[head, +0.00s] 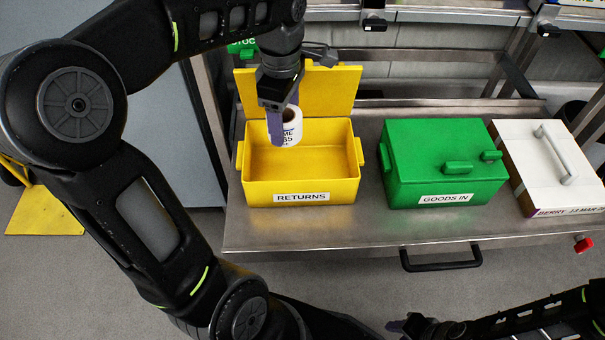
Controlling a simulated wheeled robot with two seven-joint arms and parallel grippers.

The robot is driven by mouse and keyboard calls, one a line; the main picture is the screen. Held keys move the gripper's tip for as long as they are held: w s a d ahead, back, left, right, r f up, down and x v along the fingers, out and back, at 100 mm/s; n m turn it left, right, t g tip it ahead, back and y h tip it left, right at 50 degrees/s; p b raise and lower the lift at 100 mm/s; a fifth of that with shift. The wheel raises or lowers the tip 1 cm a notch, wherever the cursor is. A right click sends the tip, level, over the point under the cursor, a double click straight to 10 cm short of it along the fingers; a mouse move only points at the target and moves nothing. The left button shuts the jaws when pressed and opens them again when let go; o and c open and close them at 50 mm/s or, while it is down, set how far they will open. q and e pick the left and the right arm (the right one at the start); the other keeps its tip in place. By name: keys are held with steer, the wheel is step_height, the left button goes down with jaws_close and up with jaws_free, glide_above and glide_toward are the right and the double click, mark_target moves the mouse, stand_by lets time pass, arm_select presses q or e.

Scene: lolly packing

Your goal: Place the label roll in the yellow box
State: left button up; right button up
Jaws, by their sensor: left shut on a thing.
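The yellow box (256,189) stands open on the steel bench, with its lid raised at the back and a RETURNS label on its front. It looks empty inside. The label roll (292,131) is white with dark print. My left gripper (283,122) is shut on the roll and holds it over the back left part of the box opening. How far the roll is above the box floor is hard to tell. My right gripper (408,325) shows only in part at the bottom edge, and its fingers are not clear.
A closed green GOODS IN box (410,155) stands right of the yellow box. A white box with a grey handle (540,185) is at the far right. The steel bench (330,235) is bare along its front, with a black handle (440,262) below.

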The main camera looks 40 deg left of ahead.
arm_select(q)
steer(key=b, duration=0.3)
glide_toward(288, 175)
steer(key=shift+s+d+f, duration=0.25)
steer(key=shift+s+d, duration=0.6)
steer(key=shift+s, duration=0.2)
steer(key=shift+f+b, duration=0.95)
steer(key=shift+f, duration=1.6)
steer(key=shift+f, duration=0.1)
steer(key=shift+f, duration=0.15)
steer(key=o, duration=1.2)
